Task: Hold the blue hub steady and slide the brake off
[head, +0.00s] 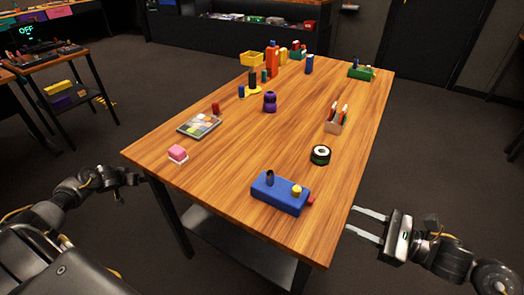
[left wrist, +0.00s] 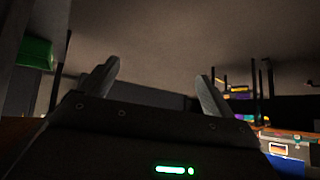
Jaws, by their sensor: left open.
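The blue hub (head: 280,194) is a long blue block lying near the front edge of the table. A dark upright peg (head: 270,178), a yellow knob (head: 297,190) and a small red piece (head: 310,200) at its right end show on it. I cannot tell for certain which of these is the brake. My right gripper (head: 352,218) is open and empty, off the table's right edge, its fingers pointing left toward the hub but apart from it. My left gripper (left wrist: 155,88) is open and empty; in the head view it is off the table's left side.
More coloured items stand at the back. The wood around the hub is clear.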

